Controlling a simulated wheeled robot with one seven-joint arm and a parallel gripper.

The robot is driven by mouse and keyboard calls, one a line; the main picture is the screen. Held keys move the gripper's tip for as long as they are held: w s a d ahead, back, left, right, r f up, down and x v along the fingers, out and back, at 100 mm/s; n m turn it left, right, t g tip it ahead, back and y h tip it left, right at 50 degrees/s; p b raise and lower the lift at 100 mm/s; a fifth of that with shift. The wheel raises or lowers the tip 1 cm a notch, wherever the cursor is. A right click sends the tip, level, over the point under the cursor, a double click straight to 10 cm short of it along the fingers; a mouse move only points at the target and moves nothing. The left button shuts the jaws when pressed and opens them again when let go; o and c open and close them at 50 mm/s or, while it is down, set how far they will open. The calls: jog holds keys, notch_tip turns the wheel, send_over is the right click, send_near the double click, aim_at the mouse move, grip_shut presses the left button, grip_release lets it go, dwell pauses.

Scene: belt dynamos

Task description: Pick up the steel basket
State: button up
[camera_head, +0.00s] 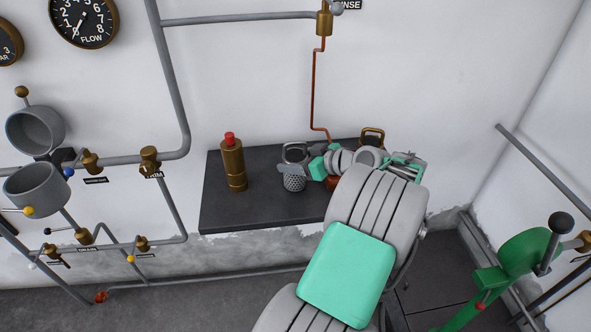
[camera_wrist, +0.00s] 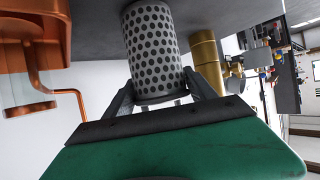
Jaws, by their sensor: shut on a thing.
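The steel basket (camera_head: 294,182) is a small grey perforated cup with a loop handle, upright at the middle of the dark shelf (camera_head: 270,208). In the wrist view the basket (camera_wrist: 153,45) appears upside down between the fingers of my gripper (camera_wrist: 160,92). My gripper (camera_head: 297,169) reaches in from the right and is shut on the basket near its upper part. The exact contact is partly hidden by the green hand. I cannot tell whether the basket's base touches the shelf.
A brass bottle with a red top (camera_head: 233,166) stands left of the basket. A copper device (camera_wrist: 32,55) shows in the wrist view. A brass-handled object (camera_head: 372,137) is behind my arm. A thin copper pipe (camera_head: 314,95) runs down the wall. The shelf's front left is clear.

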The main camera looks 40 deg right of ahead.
jog(key=c, duration=0.6)
jog(key=shift+c, duration=0.4)
jog(key=shift+r, duration=0.15)
